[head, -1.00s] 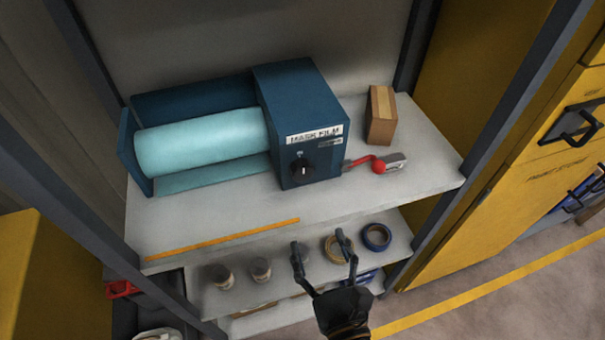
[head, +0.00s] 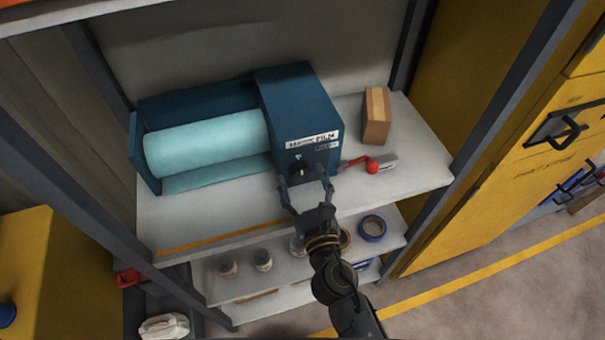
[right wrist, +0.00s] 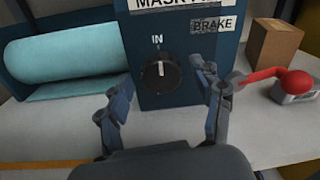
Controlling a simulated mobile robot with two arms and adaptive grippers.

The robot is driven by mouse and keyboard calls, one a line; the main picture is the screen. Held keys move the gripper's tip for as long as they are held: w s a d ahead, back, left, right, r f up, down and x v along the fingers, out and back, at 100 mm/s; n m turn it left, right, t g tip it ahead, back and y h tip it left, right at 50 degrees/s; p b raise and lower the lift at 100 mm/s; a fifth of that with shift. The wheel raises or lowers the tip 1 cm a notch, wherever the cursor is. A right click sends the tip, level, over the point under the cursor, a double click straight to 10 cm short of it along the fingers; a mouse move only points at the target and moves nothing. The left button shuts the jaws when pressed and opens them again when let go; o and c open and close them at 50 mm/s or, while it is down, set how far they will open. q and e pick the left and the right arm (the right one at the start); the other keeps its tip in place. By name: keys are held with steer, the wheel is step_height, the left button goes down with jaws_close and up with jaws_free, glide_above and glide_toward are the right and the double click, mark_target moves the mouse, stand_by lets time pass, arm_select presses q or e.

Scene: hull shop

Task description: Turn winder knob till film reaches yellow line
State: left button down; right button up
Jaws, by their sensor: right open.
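The blue film winder (head: 297,110) stands on the upper shelf, with a pale teal film roll (head: 207,143) on its left. A short flap of film (head: 215,175) hangs below the roll, well behind the yellow line (head: 222,236) at the shelf's front edge. The black winder knob (right wrist: 160,73) is on the winder's front under the word IN; its white mark points up. My right gripper (head: 306,185) is open in front of the knob. In the right wrist view its fingers (right wrist: 165,100) stand to either side of the knob, apart from it. My left gripper is not in view.
A red-knobbed brake lever (right wrist: 294,81) sticks out just right of my right finger. A cardboard box (head: 376,116) stands behind it. The lower shelf holds small jars (head: 263,261) and a blue tape roll (head: 372,228). Shelf posts flank the space.

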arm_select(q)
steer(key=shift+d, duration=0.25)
arm_select(e)
steer(key=shift+w, duration=0.1)
steer(key=shift+c, duration=0.6)
steer(key=c, duration=1)
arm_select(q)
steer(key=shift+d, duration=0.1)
